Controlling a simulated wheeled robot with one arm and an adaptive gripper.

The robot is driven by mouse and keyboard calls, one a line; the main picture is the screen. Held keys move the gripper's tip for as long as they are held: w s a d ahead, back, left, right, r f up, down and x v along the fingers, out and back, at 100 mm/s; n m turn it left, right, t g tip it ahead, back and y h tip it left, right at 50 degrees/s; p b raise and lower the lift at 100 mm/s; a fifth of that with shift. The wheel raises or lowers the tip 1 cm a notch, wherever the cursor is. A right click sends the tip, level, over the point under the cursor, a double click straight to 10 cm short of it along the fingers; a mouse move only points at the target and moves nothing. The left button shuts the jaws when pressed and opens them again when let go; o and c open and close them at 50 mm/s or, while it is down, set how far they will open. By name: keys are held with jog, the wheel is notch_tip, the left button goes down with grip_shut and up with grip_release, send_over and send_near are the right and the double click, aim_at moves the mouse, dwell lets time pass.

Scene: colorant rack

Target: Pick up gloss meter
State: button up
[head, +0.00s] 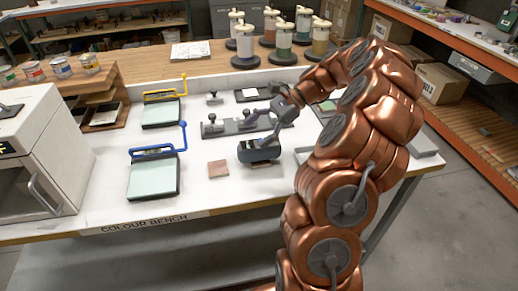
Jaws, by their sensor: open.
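The gloss meter looks to be the dark grey, rounded block (258,153) on the white bench top, right of centre. My copper arm reaches in from the right, and my grey gripper (268,134) points down at the top of this block. The gripper is open, with its fingers at or just above the block. The fingers are small and dark here, so I cannot tell whether they touch it. The block seems to rest on the bench.
A reddish-brown square tile (218,168) lies left of the block. A grey holder strip (228,127) sits behind it. Two pale-topped trays with a yellow (160,113) and a blue handle (153,178) are further left. A white cabinet (50,150) stands far left. Several colorant canisters (244,47) stand behind.

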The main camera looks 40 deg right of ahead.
aim_at(259, 141)
jog(key=d+m, duration=0.1)
jog(key=d, duration=0.1)
jog(key=d+f+m+t, duration=0.1)
jog(key=d, duration=0.2)
jog(key=d+f+m+t, duration=0.1)
jog(key=d, duration=0.2)
jog(key=shift+s+d+f+m, duration=0.1)
jog(key=shift+d+f+m, duration=0.15)
jog(key=shift+m, duration=0.15)
jog(key=shift+p+x, duration=0.55)
jog(key=shift+x, duration=0.45)
jog(key=shift+p+x, duration=1.25)
jog(key=shift+x, duration=1.35)
jog(key=shift+a+f, duration=0.1)
jog(key=shift+f, duration=0.25)
jog(key=shift+c, duration=0.4)
grip_shut()
